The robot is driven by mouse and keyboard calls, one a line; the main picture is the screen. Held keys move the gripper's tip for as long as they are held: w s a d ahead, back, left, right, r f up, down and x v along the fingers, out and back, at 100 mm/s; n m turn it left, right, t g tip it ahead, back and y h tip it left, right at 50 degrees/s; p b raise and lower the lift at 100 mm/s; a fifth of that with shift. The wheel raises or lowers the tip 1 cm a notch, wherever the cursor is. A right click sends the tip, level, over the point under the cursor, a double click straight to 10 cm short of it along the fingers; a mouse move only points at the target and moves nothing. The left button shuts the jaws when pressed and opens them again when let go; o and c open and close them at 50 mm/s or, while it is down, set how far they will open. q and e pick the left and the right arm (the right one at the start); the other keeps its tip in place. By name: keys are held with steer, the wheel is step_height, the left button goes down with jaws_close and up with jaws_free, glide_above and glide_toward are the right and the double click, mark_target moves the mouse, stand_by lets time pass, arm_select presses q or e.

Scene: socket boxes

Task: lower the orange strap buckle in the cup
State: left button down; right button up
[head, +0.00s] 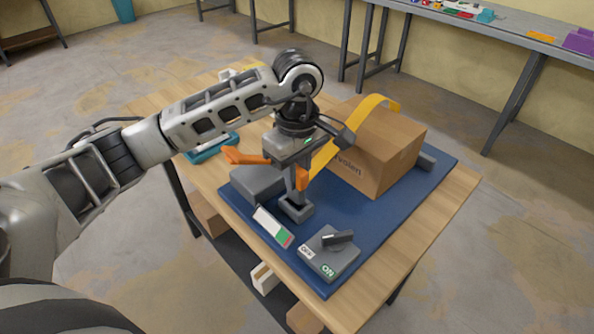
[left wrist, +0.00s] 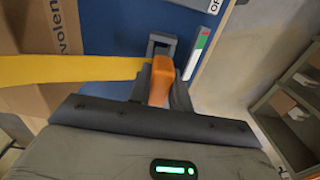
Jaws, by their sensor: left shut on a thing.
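The orange strap buckle (head: 302,178) is held in my left gripper (head: 300,170), which is shut on it. It also shows in the left wrist view (left wrist: 161,78), with its end pointing toward the cup. The small grey cup (head: 297,211) stands on the blue mat, under the gripper in the head view. It also shows in the left wrist view (left wrist: 162,41). I cannot tell whether the buckle touches the cup or is inside it. The yellow strap (head: 329,150) runs from beside the gripper over the cardboard box. My right gripper is not in view.
The cardboard box (head: 382,160) stands close right of the gripper on the blue mat (head: 376,216). A grey block (head: 254,184) lies left of the cup. A white, green and red strip (head: 273,227) and a grey switch box (head: 328,257) with an ON label lie in front.

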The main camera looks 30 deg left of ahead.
arm_select(q)
steer(key=shift+f, duration=0.15)
steer(key=shift+f+b, duration=1)
steer(key=shift+b, duration=0.05)
steer(key=shift+f, duration=0.15)
steer(key=shift+f+b, duration=0.95)
steer(key=shift+b, duration=0.1)
steer(key=c, duration=1.2)
jaws_free()
